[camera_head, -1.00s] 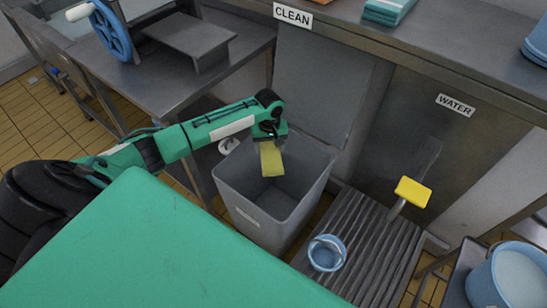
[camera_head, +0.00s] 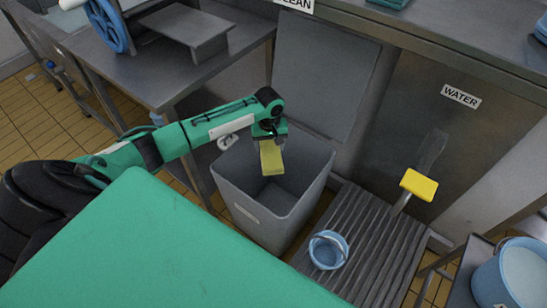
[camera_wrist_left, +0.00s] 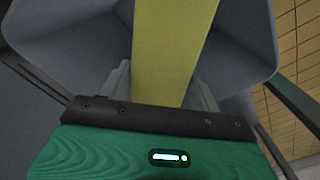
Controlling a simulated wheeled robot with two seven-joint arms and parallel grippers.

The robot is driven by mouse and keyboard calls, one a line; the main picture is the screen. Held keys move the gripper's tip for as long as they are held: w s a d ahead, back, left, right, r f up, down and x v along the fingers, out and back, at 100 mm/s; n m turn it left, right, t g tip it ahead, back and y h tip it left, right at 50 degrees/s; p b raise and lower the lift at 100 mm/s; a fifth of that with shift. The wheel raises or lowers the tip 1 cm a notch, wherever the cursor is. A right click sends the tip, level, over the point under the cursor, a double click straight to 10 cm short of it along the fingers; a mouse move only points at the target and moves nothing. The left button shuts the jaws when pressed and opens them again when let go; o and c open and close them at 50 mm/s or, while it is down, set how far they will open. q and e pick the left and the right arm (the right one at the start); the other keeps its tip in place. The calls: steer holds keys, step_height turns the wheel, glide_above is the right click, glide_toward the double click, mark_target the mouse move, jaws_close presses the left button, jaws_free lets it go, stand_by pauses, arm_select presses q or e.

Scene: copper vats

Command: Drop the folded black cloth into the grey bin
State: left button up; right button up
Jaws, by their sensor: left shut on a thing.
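No black cloth shows. My right gripper is out of view.
A steel table (camera_head: 160,85) stands left of the bin. Right of it is a slatted grey platform (camera_head: 365,250) with a small blue bucket (camera_head: 328,250) and a yellow-topped pedal or lever (camera_head: 419,185). A larger blue bucket (camera_head: 495,285) stands at the lower right.

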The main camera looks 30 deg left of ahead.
arm_select(q)
steer(key=o, duration=1.2)
steer(key=shift+r, duration=0.3)
step_height(320, 180, up, 13)
steer(key=p, duration=0.1)
steer(key=shift+r, duration=0.15)
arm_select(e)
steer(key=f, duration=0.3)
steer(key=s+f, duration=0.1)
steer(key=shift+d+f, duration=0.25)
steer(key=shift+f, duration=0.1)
